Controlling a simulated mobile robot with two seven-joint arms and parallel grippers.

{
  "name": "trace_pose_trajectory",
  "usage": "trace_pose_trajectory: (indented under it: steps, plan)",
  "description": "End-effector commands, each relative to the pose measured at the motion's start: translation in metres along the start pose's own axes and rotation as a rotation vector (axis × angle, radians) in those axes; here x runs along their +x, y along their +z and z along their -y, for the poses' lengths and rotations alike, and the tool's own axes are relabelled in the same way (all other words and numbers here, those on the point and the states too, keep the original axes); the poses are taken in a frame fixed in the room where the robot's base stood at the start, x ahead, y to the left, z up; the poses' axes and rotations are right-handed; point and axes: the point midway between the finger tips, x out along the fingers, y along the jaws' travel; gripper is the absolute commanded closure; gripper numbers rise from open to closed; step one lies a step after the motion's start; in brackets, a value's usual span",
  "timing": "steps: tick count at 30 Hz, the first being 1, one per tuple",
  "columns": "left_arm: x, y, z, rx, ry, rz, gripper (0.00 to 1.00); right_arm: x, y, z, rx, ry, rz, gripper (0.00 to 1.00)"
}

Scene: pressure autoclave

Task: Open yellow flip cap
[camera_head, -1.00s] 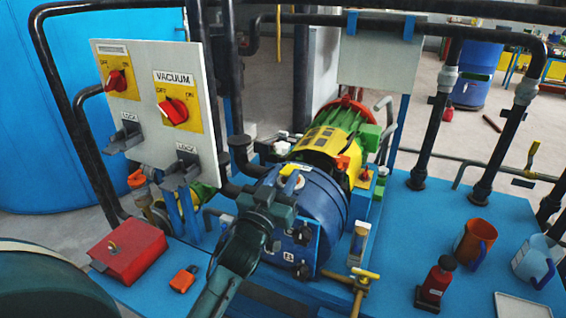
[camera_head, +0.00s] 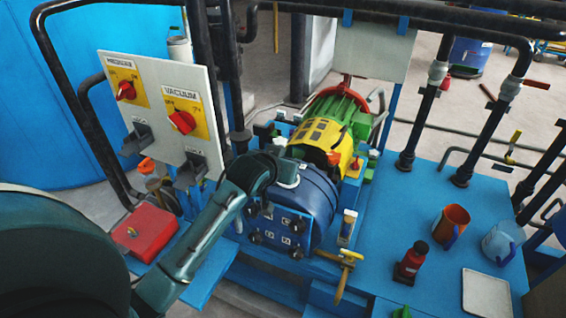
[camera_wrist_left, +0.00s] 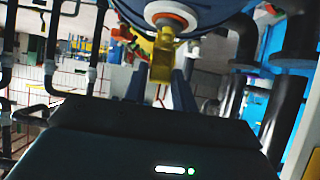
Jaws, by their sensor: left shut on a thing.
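The yellow flip cap (camera_wrist_left: 162,55) shows in the left wrist view, hanging by a white ring with an orange centre (camera_wrist_left: 172,18) on the blue vessel. My left gripper (camera_wrist_left: 160,92) has its dark fingers on either side of the cap's lower part and is shut on it. In the head view the blue vessel (camera_head: 312,205) lies in the middle of the blue bench, with a white ring (camera_head: 289,182) on its top. My right gripper is in neither view.
A panel with red switches (camera_head: 160,110) stands left of my arm, close to it. A red box (camera_head: 152,232) lies in front of it.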

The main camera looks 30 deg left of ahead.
Motion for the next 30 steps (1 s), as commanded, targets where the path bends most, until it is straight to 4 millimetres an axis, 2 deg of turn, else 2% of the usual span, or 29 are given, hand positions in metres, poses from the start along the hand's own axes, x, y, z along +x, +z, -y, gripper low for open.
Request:
trace_pose_trajectory:
  steps: [3,12,24,30]
  plan:
    - [0.003,-0.011,0.000,-0.001,0.001,0.105,0.96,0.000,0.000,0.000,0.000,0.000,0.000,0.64]
    - [0.013,-0.024,0.000,-0.002,0.001,0.393,0.96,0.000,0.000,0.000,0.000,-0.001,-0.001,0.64]
    - [0.031,-0.035,0.000,-0.003,0.001,0.767,0.96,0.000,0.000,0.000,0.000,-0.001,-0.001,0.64]
    - [0.038,-0.037,0.000,-0.003,0.001,0.894,0.96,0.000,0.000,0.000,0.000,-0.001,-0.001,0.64]
